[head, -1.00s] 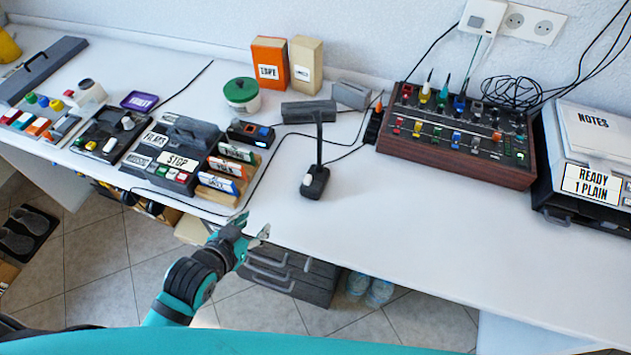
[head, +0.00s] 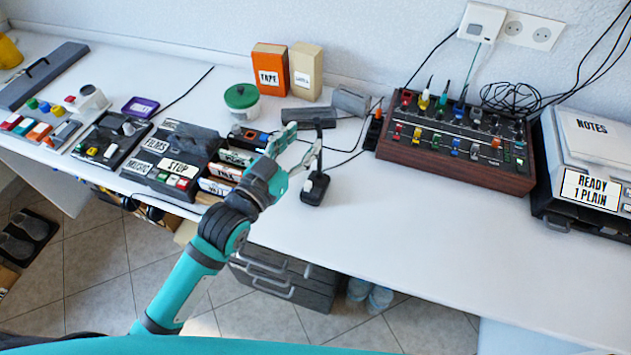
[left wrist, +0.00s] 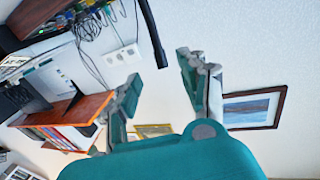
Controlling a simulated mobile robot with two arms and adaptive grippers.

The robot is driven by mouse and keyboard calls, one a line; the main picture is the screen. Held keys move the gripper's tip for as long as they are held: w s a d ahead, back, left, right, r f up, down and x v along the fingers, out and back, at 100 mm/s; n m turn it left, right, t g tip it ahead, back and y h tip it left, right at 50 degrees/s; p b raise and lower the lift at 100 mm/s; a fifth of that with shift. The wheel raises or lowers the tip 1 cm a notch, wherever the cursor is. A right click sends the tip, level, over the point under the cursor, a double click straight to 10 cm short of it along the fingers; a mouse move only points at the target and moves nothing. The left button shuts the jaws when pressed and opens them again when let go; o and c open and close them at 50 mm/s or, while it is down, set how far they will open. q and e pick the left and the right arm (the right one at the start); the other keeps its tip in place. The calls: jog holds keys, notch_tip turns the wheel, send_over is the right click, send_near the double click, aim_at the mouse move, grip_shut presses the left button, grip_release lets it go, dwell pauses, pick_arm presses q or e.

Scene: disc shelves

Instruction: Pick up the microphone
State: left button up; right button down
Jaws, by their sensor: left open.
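The microphone (head: 315,190) is black, with a base on the white desk, an upright stem and a dark bar-shaped head on top. My left gripper (head: 300,146) is open just left of the stem in the head view, with its fingers pointing up and to the right. It hides part of the desk behind it. In the left wrist view, a dark curved rod, seemingly the microphone's stem (left wrist: 152,32), shows between and beyond the open fingers of my left gripper (left wrist: 158,70). No contact can be made out. My right gripper is not in view.
Left of the microphone stand a labelled button console (head: 175,165) and cartridges (head: 235,157). Behind are a green-lidded jar (head: 242,106) and two boxes (head: 270,72). A wooden mixer (head: 455,145) stands to the right. A cable runs behind the microphone. The desk front right is clear.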

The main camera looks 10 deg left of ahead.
aim_at(315, 126)
pick_arm(q)
jog(key=p+x, duration=0.1)
jog(key=x, duration=0.5)
jog(key=shift+w+d+f, duration=0.1)
jog(key=shift+w, duration=0.2)
grip_shut()
dwell(0.4)
